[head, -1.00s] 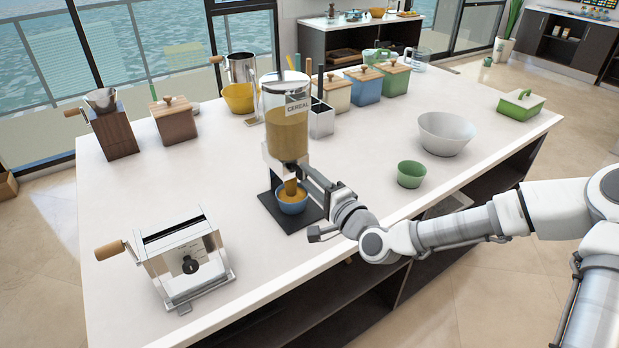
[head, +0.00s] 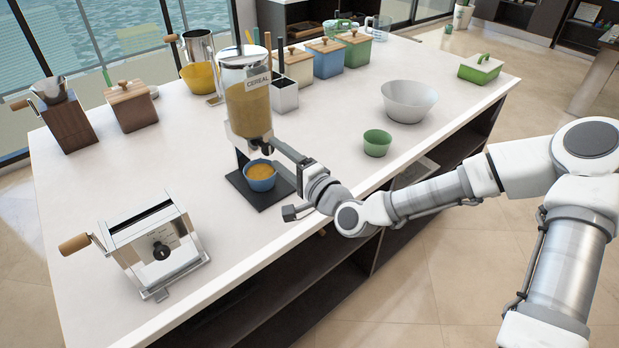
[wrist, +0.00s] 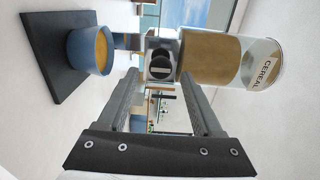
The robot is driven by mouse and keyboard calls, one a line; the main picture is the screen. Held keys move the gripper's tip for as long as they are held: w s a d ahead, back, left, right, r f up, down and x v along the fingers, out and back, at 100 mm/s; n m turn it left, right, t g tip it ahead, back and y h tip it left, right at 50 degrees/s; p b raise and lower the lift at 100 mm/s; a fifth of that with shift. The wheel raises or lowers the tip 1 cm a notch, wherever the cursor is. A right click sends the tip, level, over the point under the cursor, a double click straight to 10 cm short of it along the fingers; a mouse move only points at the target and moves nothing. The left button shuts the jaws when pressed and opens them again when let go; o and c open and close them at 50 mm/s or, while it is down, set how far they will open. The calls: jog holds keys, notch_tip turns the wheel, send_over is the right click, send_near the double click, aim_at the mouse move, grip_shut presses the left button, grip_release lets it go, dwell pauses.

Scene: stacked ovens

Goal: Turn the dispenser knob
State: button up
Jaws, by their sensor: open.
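The cereal dispenser (head: 248,108) stands on the counter with its clear hopper partly full of tan cereal. Its dark knob (head: 267,147) is on the side facing my arm. In the wrist view the round black knob (wrist: 160,66) lies in line with the gap between my fingertips. My gripper (head: 277,146) is at the knob; in the wrist view my gripper (wrist: 158,78) is open, fingers apart. I cannot tell whether either finger touches the knob. A blue bowl (head: 260,183) holding cereal sits on the dark base below the spout; it also shows in the wrist view (wrist: 80,50).
A metal pasta machine (head: 155,245) stands front left, and a green bowl (head: 377,143) and white bowl (head: 409,100) stand right of the dispenser. Lidded boxes (head: 325,57) line the back. The counter's front edge runs beneath my arm.

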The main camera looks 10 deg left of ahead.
jog(key=p+v, duration=0.9)
jog(key=v, duration=0.7)
dwell(0.4)
